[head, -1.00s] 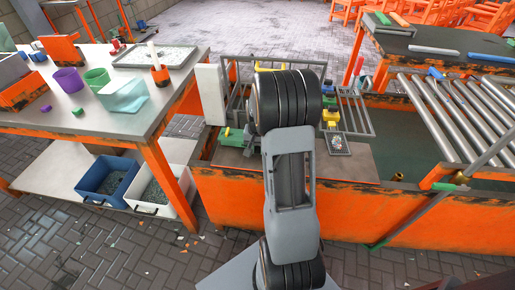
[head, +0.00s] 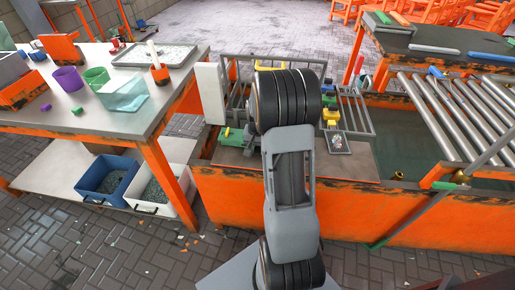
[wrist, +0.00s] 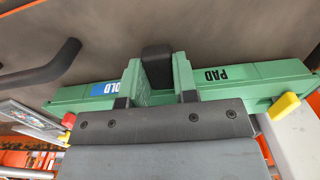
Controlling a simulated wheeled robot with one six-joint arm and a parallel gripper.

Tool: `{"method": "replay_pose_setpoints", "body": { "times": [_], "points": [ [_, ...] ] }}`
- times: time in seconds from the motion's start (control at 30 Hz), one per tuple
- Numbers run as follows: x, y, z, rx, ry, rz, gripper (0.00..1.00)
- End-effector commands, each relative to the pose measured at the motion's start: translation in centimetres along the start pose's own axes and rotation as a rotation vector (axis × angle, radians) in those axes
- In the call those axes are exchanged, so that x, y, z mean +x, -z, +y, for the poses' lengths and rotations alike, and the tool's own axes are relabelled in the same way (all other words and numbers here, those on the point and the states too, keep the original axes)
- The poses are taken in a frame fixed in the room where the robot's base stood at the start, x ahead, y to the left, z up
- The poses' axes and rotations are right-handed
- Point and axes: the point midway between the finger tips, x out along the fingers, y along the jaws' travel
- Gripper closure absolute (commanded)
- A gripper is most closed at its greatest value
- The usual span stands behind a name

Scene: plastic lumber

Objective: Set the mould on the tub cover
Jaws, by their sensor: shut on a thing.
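The bar and block are over a flat grey-brown surface, likely the tub cover (wrist: 220,28). In the head view the cover (head: 357,166) lies on the orange frame, and my arm hides the mould and jaws. I cannot tell whether the mould touches the cover.
A black handle (wrist: 45,70) stands at the left of the wrist view. A tall white block (head: 210,94) and a grey wire rack (head: 355,112) are close to my arm. Steel rollers (head: 455,105) are on the right. A cluttered table (head: 95,122) stands on the left.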

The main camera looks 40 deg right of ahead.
Motion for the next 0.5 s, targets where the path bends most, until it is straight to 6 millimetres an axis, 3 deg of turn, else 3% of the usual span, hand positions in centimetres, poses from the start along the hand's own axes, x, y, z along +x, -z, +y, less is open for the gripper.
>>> {"method": "replay_pose_setpoints", "body": {
  "times": [0.5],
  "points": [
    [0.32,0.11,-0.03,0.0,0.001,0.004,1.0]
  ]
}}
